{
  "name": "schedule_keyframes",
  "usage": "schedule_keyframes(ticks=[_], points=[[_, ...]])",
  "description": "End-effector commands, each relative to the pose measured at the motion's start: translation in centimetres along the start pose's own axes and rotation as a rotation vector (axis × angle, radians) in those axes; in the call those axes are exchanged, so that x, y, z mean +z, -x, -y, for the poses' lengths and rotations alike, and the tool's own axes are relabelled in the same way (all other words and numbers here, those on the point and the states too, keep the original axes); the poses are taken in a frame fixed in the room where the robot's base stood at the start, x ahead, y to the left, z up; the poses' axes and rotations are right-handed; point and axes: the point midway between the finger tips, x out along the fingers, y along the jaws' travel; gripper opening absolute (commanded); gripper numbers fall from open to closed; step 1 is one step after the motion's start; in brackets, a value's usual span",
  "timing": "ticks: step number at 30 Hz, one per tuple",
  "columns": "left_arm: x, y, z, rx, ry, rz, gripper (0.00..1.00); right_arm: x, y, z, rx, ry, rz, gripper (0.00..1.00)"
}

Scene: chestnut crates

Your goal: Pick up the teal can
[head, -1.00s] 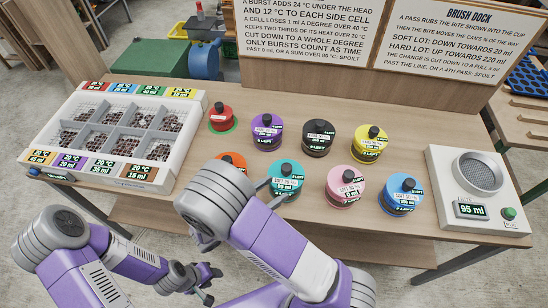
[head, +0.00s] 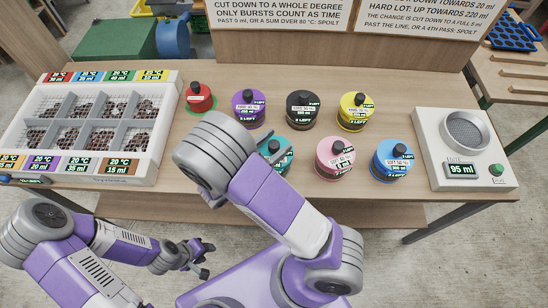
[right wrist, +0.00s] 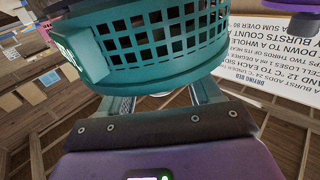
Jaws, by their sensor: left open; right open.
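The teal can (head: 275,160) stands at the front of the wooden table, partly hidden by my right arm in the head view. My right gripper (right wrist: 162,98) is open, one finger toward each side below the can's body; the finger ends are hidden by the can. I cannot tell whether they touch it. My left gripper (head: 203,258) is open and empty, low in front of the table.
A pink can (head: 335,158) and a blue can (head: 392,162) stand to the right. Purple (head: 249,110), black (head: 302,111), yellow (head: 355,112) and red (head: 199,100) cans stand behind. A crate of cells (head: 165,120) is at left, a measuring scale (head: 425,150) at right.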

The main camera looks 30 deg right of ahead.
Motion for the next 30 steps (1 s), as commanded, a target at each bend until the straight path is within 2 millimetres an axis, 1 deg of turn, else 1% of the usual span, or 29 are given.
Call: schedule_keyframes(ticks=[2, 3, 8, 15, 30], points=[[0.0, 0.02, -0.01, 0.0, 0.0, 0.0, 0.43, -0.02, 0.01, 0.0, 0.0, 0.0, 0.0, 0.64], [0.0, 0.02, -0.01, 0.0, 0.0, 0.0, 0.43, -0.02, 0.02, 0.0, 0.0, 0.0, 0.0, 0.62], [0.0, 0.02, -0.01, 0.0, 0.0, 0.0, 0.43, -0.02, 0.03, 0.0, 0.001, 0.0, 0.0, 0.38], [0.0, 0.02, -0.01, 0.0, 0.0, 0.0, 0.43, -0.01, 0.04, -0.01, 0.001, 0.0, 0.0, 0.01], [0.0, 0.02, -0.01, 0.0, 0.0, 0.0, 0.43, 0.0, 0.05, -0.01, 0.001, 0.0, 0.0, 0.0]])
